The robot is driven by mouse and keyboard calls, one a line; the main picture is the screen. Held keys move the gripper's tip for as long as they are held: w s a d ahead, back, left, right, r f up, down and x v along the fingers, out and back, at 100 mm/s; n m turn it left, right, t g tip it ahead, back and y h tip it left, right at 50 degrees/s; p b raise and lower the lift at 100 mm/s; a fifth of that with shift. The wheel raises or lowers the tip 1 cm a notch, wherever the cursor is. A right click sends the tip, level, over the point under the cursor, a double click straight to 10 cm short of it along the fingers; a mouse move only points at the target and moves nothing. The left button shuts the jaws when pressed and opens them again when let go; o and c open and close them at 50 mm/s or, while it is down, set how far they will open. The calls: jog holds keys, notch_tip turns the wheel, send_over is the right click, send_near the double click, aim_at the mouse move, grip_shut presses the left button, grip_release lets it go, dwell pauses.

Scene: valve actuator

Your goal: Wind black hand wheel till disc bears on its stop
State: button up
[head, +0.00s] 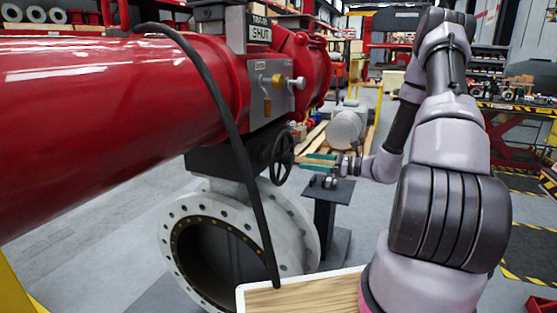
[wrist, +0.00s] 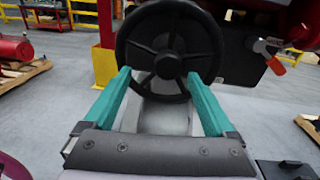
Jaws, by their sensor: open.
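The black hand wheel (head: 282,157) is on the side of the valve's dark gear housing (head: 222,162). In the wrist view the wheel (wrist: 168,64) faces me, with its spokes and hub showing. My gripper (head: 308,160) is just right of the wheel in the head view. In the wrist view its teal fingers (wrist: 159,75) are open and wide apart, one on each side of the wheel's lower part. I cannot tell if they touch the rim. The pale flanged valve body (head: 293,232) stands below. Its bore (head: 215,258) is dark, and the disc's position cannot be made out.
A large red actuator cylinder (head: 110,95) lies above the valve. A sign on top (head: 260,33) reads "SHUT". A black hose (head: 238,140) hangs in front. A dark pedestal (head: 330,205) stands below my gripper.

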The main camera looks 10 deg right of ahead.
aim_at(283, 159)
jog(key=shift+m+t, duration=0.6)
jog(key=x, duration=0.3)
jog(key=f+x, duration=0.1)
jog(key=x, duration=0.3)
jog(key=w+x, duration=0.1)
jog(key=x, duration=0.2)
jog(key=shift+w+f, duration=0.15)
jog(key=shift+f, duration=0.1)
jog(key=shift+d, duration=0.1)
grip_shut()
